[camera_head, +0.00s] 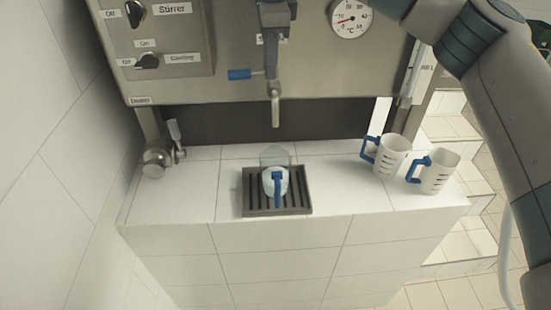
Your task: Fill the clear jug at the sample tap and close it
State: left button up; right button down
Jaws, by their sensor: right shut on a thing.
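The clear jug (278,157) stands upright on the slotted drip tray (305,207), below the sample tap (275,105). Its blue handle (277,188) faces me. Its lower part looks pale; I cannot tell whether that is liquid. No stream shows between spout and jug. My right arm rises along the right side and leaves the top edge. A dark grey shape sits at the tap's top; I cannot tell whether it is my right gripper or tap hardware. My left gripper is out of view.
Two white jugs with blue handles, the nearer (438,173) and the farther (391,156), stand right of the tray. A metal valve (157,161) is at the left wall. The panel carries knobs and a thermometer dial (351,18). The tiled ledge (200,190) is clear left of the tray.

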jog(key=shift+m+b, duration=0.3)
jog(key=shift+m, duration=0.8)
jog(key=c, duration=1.7)
grip_release()
jog(key=shift+w, duration=0.1)
jog(key=shift+r+b, duration=0.35)
jog(key=shift+r, duration=0.1)
jog(key=s+r+b, duration=0.1)
jog(key=r, duration=0.4)
jog(key=s+r+b, duration=0.1)
jog(key=r, duration=0.4)
jog(key=s+r+b, duration=0.1)
jog(key=r, duration=0.5)
jog(key=shift+s+a+r, duration=0.1)
jog(key=shift+s+a, duration=0.1)
